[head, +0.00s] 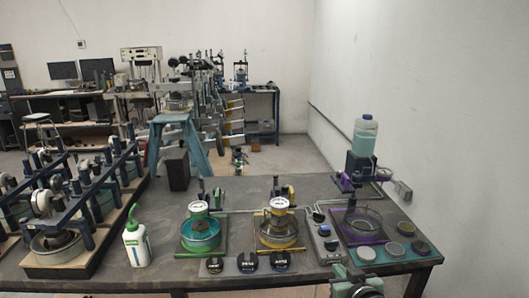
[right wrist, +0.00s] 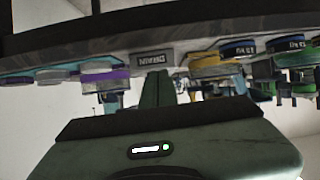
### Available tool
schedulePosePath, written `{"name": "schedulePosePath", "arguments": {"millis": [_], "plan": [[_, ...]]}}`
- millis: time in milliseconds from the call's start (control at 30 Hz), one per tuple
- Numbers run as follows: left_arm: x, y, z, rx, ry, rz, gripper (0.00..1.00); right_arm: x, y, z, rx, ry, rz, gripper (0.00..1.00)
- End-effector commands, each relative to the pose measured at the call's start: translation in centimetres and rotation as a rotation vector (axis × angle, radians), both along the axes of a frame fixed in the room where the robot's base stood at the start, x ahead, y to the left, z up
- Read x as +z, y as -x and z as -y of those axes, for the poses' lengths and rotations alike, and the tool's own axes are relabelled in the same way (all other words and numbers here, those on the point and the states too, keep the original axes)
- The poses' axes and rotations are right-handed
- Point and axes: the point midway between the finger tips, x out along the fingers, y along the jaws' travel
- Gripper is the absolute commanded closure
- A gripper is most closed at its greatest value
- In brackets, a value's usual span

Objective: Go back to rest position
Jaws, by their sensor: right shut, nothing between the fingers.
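My right gripper (head: 354,284) is at the bottom edge of the head view, in front of the table's near edge and partly cut off. In the right wrist view its fingers (right wrist: 158,88) are together with nothing between them. The table edge and its devices appear upside down beyond them in that view. The gripper looks apart from the table things, though its exact distance from the edge is hard to judge. My left gripper is in neither view.
The dark table (head: 150,277) carries a green device (head: 201,234), a yellow device (head: 278,229), a purple device (head: 360,224), a white bottle (head: 136,243) and several round lids at the right. A clear bottle (head: 365,137) stands at the back right. A wall is to the right.

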Motion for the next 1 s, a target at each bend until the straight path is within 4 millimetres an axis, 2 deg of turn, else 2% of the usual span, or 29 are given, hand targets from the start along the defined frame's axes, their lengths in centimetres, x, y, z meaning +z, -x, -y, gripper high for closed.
{"name": "schedulePosePath", "arguments": {"millis": [33, 100, 200, 300, 400, 600, 833, 1000], "plan": [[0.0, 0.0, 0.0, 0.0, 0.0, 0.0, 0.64, -2.8, 3.2, -0.5, 0.005, 0.007, -0.086, 1.0], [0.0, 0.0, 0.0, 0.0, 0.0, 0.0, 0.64, -5.9, 7.7, -0.9, 0.013, 0.024, -0.204, 1.0], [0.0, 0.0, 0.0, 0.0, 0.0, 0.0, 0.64, -9.0, 13.6, -1.3, 0.026, 0.046, -0.354, 1.0], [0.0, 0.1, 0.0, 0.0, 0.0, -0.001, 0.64, -10.8, 18.2, -1.5, 0.038, 0.061, -0.466, 1.0], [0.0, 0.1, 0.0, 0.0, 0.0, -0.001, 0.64, -11.9, 21.9, -1.6, 0.049, 0.071, -0.554, 1.0], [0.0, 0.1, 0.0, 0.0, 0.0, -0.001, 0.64, -13.0, 28.1, -1.8, 0.068, 0.085, -0.696, 1.0], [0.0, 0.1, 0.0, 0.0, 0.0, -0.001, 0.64, -13.2, 34.3, -1.9, 0.09, 0.096, -0.839, 1.0], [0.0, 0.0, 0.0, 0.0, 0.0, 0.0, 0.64, -17.2, 33.2, -2.0, 0.093, 0.098, -0.853, 1.0]]}}
